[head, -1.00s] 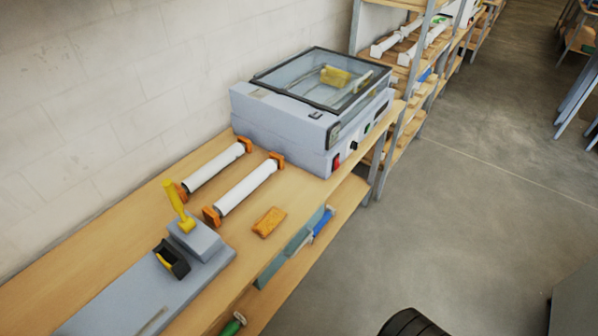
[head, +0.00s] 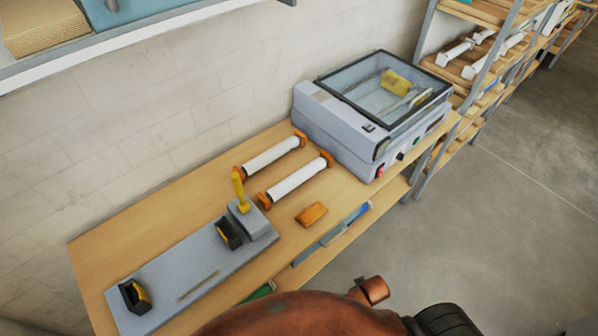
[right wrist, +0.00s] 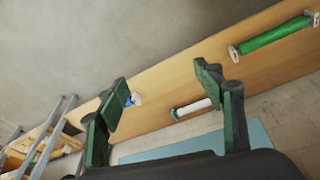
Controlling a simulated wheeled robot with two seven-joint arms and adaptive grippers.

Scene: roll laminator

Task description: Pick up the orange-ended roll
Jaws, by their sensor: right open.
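Two white rolls with orange ends lie side by side on the wooden bench in the head view: a back roll (head: 270,155) near the wall and a front roll (head: 297,179). Both lie between the grey laminator (head: 338,125) and a grey base plate with a yellow lever (head: 240,190). No gripper touches either roll. My right gripper (right wrist: 163,80) shows in the right wrist view, its green-black fingers wide apart with nothing between them. Neither orange-ended roll can be made out in that view. My left gripper is not in view.
An orange block (head: 311,214) lies near the bench's front edge. In the wrist view, a green roll (right wrist: 275,35) and a white roll (right wrist: 193,107) lie on a wooden surface. A shelf rack (head: 480,70) stands beyond the laminator. A wall shelf (head: 150,35) hangs at top left.

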